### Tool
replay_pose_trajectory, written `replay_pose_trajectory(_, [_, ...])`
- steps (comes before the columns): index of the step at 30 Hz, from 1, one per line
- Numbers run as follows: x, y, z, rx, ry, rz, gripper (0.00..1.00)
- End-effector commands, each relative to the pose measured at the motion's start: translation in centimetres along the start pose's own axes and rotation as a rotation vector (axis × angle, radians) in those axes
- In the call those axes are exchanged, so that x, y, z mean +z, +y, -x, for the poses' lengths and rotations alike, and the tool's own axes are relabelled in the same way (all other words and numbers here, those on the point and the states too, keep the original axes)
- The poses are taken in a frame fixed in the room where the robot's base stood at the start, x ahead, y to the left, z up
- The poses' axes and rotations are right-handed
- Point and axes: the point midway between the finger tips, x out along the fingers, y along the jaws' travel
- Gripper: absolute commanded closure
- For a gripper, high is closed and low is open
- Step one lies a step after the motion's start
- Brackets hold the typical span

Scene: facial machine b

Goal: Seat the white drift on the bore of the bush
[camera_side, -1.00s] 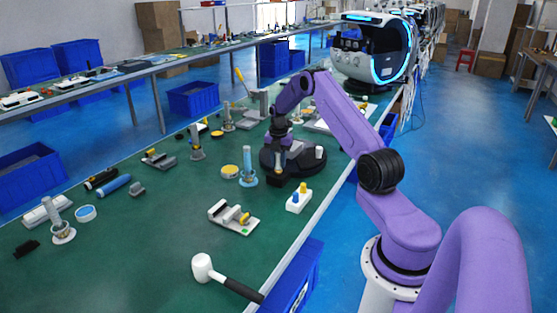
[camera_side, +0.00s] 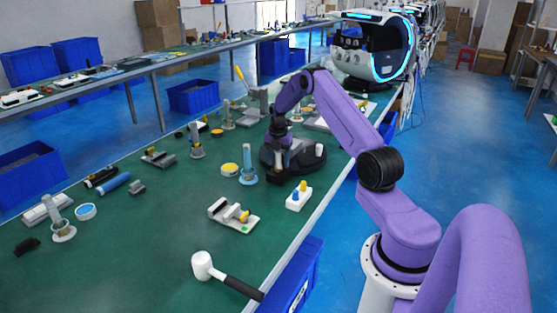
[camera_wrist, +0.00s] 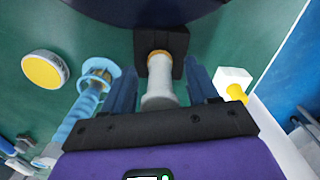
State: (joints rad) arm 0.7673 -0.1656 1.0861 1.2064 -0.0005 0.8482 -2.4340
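The white drift (camera_wrist: 160,92) stands between the two dark blue fingers of my gripper (camera_wrist: 162,76) in the wrist view. A narrow gap shows between the drift and each finger, so my gripper looks open around it. The far end of the drift lines up with the brass-coloured bush (camera_wrist: 160,55) in a black block (camera_wrist: 178,42). Whether it is fully down on the bore is hidden. In the side view my gripper (camera_side: 279,160) points down at the front left of a round black base (camera_side: 308,160), and the drift is too small to make out clearly.
A blue drift stands upright in a flanged blue ring (camera_side: 248,180), left of my gripper. A yellow-topped disc (camera_side: 229,169) is farther left. A white block with yellow and blue pegs (camera_side: 298,202), a grey vise (camera_side: 233,217) and a mallet (camera_side: 203,266) lie nearer. Green bench is clear between.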

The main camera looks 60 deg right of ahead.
Motion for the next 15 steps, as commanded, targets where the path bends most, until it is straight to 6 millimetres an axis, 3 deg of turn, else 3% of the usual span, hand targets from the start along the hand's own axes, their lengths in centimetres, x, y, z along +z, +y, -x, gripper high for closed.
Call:
replay_pose_trajectory(8, [0.0, 0.0, 0.2, 0.0, 0.0, 0.0, 0.42])
replay_pose_trajectory(15, [0.1, 0.0, 3.0, 0.002, -0.002, 0.0, 0.42])
